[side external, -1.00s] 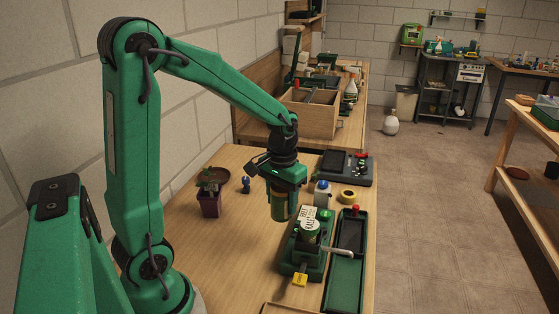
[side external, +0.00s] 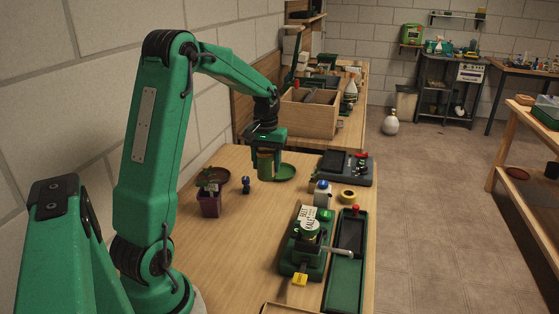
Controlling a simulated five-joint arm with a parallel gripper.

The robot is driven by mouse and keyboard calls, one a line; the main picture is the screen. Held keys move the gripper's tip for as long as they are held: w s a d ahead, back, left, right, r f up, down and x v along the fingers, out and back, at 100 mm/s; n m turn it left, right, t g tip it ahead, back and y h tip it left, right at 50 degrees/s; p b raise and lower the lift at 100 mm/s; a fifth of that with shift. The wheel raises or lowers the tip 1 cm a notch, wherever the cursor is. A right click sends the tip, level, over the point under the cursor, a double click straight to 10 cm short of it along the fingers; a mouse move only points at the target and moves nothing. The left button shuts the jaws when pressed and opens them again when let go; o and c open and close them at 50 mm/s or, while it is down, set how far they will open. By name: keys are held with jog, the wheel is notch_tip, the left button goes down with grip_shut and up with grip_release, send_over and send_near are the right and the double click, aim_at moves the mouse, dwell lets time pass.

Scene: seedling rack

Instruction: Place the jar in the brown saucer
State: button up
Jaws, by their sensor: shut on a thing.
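My gripper (side external: 266,158) is shut on the jar (side external: 265,168), an olive-brown cylinder held upright between the fingers. It is over the far part of the bench, in front of and partly across a green saucer (side external: 286,173). Whether the jar's base touches anything is hard to tell. The brown saucer (side external: 220,175) lies on the bench to the left of the jar, partly hidden behind a purple pot with a seedling (side external: 209,202). No jar shows in the brown saucer's visible part.
A small blue item (side external: 245,185) stands between pot and jar. A dark device (side external: 345,167), a yellow ring (side external: 348,196), a blue-capped bottle (side external: 322,191) and a green machine (side external: 304,245) are on the right. The bench's front left is clear.

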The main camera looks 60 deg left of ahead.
jog(key=s+a+n, duration=0.3)
jog(key=a+n, duration=0.1)
jog(key=a, duration=1.1)
send_near(214, 179)
jog(key=shift+w+a+f, duration=0.15)
jog(key=shift+f, duration=2.05)
jog(key=shift+f, duration=0.15)
jog(key=o, duration=1)
jog(key=shift+o, duration=0.2)
